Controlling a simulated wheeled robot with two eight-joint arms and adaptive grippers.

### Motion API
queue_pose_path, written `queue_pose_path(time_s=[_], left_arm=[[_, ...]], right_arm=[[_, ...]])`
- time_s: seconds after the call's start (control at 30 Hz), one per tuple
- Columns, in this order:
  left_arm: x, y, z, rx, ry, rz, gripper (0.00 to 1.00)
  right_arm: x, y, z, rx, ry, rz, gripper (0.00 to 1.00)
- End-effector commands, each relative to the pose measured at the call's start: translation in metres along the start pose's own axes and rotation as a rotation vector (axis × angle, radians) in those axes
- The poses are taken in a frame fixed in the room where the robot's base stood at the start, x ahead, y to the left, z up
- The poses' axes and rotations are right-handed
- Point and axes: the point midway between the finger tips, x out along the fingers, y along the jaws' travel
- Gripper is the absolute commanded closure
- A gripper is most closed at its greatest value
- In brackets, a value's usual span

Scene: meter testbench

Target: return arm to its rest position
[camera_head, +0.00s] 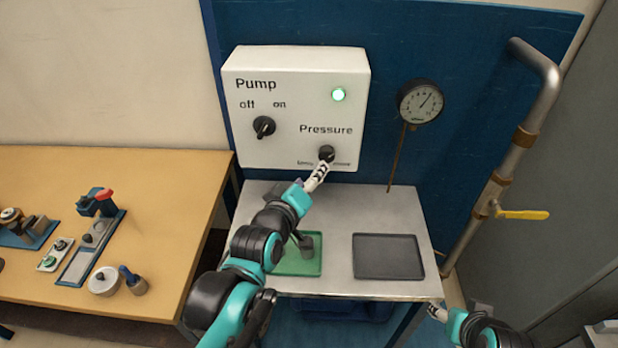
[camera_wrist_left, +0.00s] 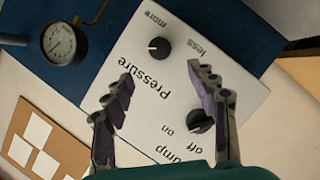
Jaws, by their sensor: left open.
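My left arm (camera_head: 245,265) comes in from the lower left and reaches up to the white pump panel (camera_head: 295,80). My left gripper (camera_head: 322,172) is just below the black Pressure knob (camera_head: 326,153). In the left wrist view, my left gripper (camera_wrist_left: 160,76) is open and empty, with its fingers spread. The Pressure knob (camera_wrist_left: 159,48) shows beyond and between the fingertips there, apart from them. The Pump knob (camera_head: 264,127) also shows in the wrist view (camera_wrist_left: 200,121), partly behind a finger. My right gripper (camera_head: 437,312) is only partly seen at the lower right; its opening is unclear.
A green tray (camera_head: 311,268) with a dark item on it and a dark grey tray (camera_head: 388,257) lie on the metal table. A gauge (camera_head: 420,101) and a pipe with a yellow lever (camera_head: 522,214) are at right. A green light (camera_head: 339,95) is lit. A wooden bench (camera_head: 150,240) holds several parts.

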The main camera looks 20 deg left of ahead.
Motion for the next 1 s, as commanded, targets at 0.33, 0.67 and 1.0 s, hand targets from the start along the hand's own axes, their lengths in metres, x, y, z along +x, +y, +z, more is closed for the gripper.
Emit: queue_pose_path(time_s=[0.33,0.67,1.0], left_arm=[[0.000,0.000,0.000,0.000,0.000,0.000,0.42],[-0.044,-0.064,0.071,0.453,-0.317,-0.198,0.42],[-0.102,-0.123,0.115,0.821,-0.641,-0.305,0.42]], right_arm=[[0.000,0.000,0.000,0.000,0.000,0.000,0.42],[0.000,0.000,0.000,0.000,0.000,0.000,0.42],[0.000,0.000,0.000,0.000,0.000,0.000,0.42]])
